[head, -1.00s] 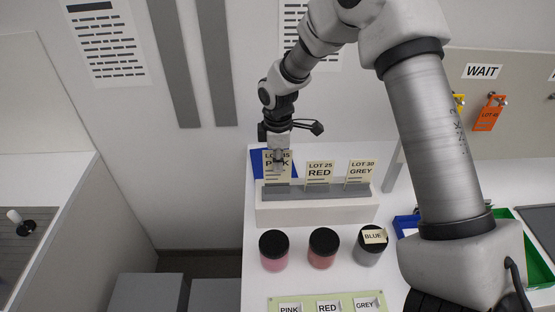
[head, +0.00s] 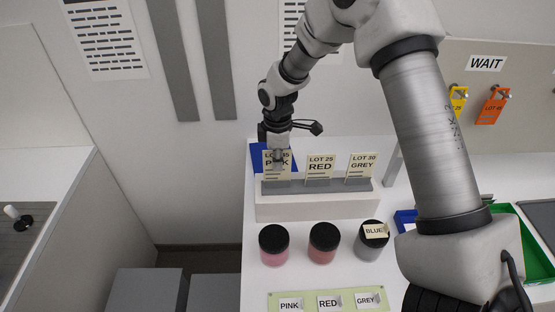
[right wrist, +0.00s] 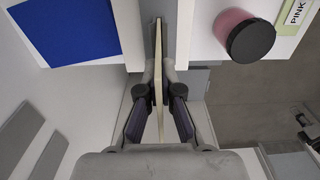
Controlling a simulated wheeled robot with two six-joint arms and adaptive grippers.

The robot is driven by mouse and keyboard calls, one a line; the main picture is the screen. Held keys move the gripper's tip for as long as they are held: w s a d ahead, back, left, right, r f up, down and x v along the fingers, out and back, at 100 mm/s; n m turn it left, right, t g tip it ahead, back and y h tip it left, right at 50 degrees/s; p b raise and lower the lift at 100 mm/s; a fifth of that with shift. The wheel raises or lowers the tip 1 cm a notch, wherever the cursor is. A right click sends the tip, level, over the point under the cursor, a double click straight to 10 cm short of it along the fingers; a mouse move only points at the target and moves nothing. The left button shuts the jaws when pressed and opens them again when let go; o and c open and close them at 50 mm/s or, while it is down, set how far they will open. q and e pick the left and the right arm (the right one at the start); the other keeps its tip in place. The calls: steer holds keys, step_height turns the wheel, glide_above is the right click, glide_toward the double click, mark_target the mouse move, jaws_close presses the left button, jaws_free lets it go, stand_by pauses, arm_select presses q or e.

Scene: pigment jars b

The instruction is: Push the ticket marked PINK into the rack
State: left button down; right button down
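The cream ticket marked PINK (head: 270,172) stands upright at the left end of the grey slotted rack (head: 318,187), partly hidden by my right gripper (head: 278,160). Tickets marked RED (head: 319,166) and GREY (head: 361,165) stand in the rack to the right. Whether the PINK ticket's lower edge is fully seated cannot be seen. My left gripper is out of view.
A blue panel (head: 257,158) is behind the PINK ticket. Black-lidded pink (head: 273,257), red (head: 322,256) and grey (head: 368,253) jars stand in front; the grey one's lid bears a BLUE label (head: 376,231). A green tray (head: 535,250) and hanging tags (head: 493,106) are at right.

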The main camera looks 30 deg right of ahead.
steer(key=shift+f, duration=0.3)
steer(key=shift+f+b, duration=0.4)
steer(key=shift+f, duration=0.25)
steer(key=c, duration=1.2)
jaws_free()
steer(key=shift+c, duration=0.2)
